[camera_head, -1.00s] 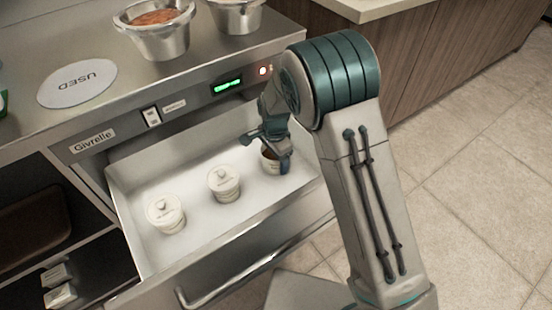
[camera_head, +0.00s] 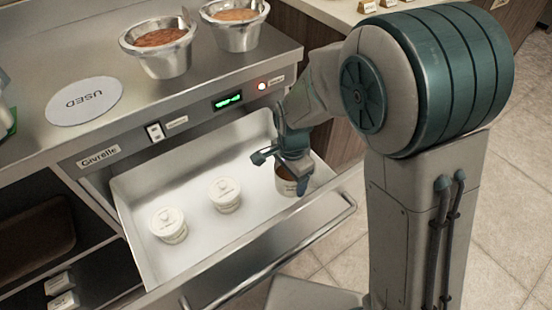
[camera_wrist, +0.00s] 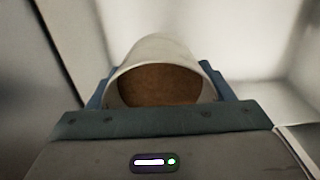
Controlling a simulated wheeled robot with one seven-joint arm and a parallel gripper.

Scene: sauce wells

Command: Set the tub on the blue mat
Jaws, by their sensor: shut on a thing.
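An open tub (camera_head: 287,183) with a white wall and brown contents is in the right part of the pulled-out drawer (camera_head: 190,265). My gripper (camera_head: 293,170) is shut on this tub from above and partly hides it. In the wrist view the tub (camera_wrist: 165,48) sits between the two fingers (camera_wrist: 160,90), its brown inside facing the camera. I cannot tell whether its base touches the drawer floor. Two lidded white tubs stand upright to its left, a middle one (camera_head: 225,195) and a left one (camera_head: 168,226). No blue mat shows in these views.
On the steel counter above stand two metal wells of orange-red sauce (camera_head: 160,50) (camera_head: 236,28) and a pale oval mat marked USED (camera_head: 84,101). The drawer's walls and front handle (camera_head: 275,262) surround the tubs. Dark open shelves (camera_head: 40,240) lie at the left.

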